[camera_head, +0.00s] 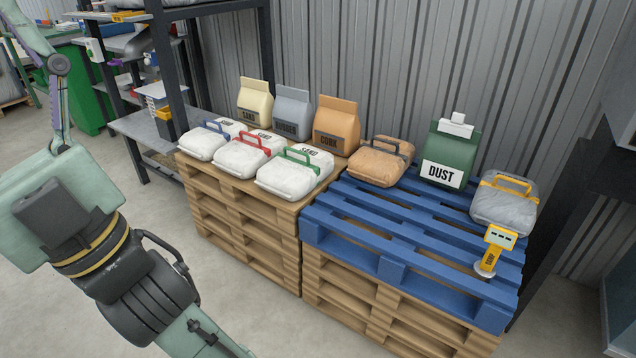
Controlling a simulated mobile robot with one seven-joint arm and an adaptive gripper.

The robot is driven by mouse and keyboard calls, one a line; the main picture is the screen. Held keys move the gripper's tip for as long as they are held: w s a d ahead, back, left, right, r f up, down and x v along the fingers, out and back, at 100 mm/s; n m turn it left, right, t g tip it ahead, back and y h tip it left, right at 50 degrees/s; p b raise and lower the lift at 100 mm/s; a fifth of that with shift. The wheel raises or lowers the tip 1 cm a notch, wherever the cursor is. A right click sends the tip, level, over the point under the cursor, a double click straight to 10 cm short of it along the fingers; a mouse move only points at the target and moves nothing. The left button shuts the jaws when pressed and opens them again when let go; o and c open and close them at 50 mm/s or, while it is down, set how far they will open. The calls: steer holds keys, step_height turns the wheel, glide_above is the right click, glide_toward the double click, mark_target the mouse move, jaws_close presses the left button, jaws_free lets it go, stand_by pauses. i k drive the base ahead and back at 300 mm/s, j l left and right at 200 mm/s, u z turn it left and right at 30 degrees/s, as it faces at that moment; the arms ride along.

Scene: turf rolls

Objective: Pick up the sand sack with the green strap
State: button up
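The sand sack with the green strap (283,177) is a white sack lying on the left wooden pallet stack, at its front right corner. Its green strap (300,156) arches over the top, and a SAND label shows behind the strap. A similar white sack with a red strap (237,159) lies just left of it. Another white sack with a blue strap (200,145) lies farther left. My arm fills the left side of the picture, left of the pallets and apart from the sacks. My gripper is not in view.
Upright cream (256,103), grey (291,112) and orange (338,125) bags stand behind the white sacks. The blue pallet (390,240) at right holds a brown sack (380,160), a green DUST bag (451,150), a grey sack (503,204) and a yellow device (495,245).

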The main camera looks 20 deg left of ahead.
mark_target(293, 173)
steer(key=i+j, duration=0.15)
steer(key=i, duration=0.8)
steer(key=i+j+u, duration=0.1)
steer(key=i, duration=0.85)
steer(key=j, duration=0.1)
